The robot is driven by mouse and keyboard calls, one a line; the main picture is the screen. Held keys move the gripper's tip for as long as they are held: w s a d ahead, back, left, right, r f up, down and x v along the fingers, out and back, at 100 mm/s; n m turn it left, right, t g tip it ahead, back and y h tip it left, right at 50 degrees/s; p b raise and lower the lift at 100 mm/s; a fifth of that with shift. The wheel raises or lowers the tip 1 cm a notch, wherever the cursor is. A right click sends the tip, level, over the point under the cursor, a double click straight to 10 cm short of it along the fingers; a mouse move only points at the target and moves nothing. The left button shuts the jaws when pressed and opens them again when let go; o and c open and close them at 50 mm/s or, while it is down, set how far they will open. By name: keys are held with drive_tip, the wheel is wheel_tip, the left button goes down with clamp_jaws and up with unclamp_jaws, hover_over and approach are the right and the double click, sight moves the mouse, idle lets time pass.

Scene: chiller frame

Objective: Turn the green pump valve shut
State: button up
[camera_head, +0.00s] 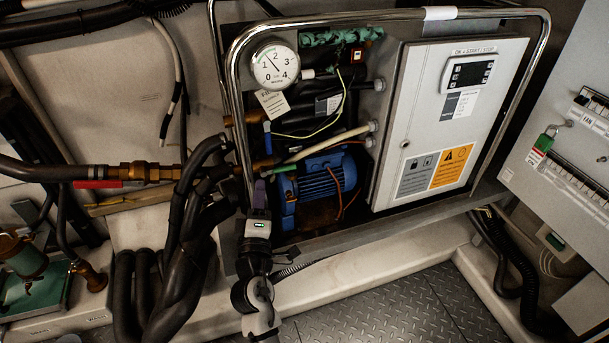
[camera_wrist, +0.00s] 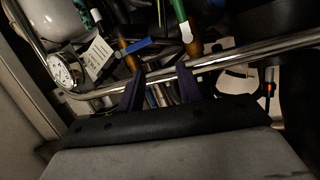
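The green pump valve handle (camera_head: 284,169) lies beside the blue pump, at the end of a brass fitting. In the wrist view the green handle (camera_wrist: 180,12) is at the top, above a brass pipe piece, beyond the chrome rail. My gripper (camera_head: 262,184) is just below the handle in the head view. In the wrist view my gripper (camera_wrist: 160,70) has its two dark purple fingers apart with nothing held. The fingertips overlap the chrome rail; whether they touch it I cannot tell. The handle is apart from the fingers.
A chrome tube rail (camera_head: 239,110) runs around the frame, close to my gripper. A blue handle (camera_head: 267,138) sits above the green one; a blue pump (camera_head: 318,186) is to the right. Thick black hoses (camera_head: 187,215) crowd the left. A grey control box (camera_head: 448,120) stands right.

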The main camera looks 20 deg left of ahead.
sight(286, 168)
drive_tip(key=d+f+h, duration=0.2)
drive_tip(key=d+f, duration=0.3)
drive_tip(key=shift+n+g, duration=0.3)
drive_tip(key=shift+n, duration=0.1)
drive_tip(key=p+x, duration=0.4)
drive_tip(key=x, duration=1)
drive_tip(key=shift+w+a+r, duration=0.1)
drive_tip(key=shift+w+a, duration=0.05)
drive_tip(key=shift+a, duration=0.1)
clamp_jaws()
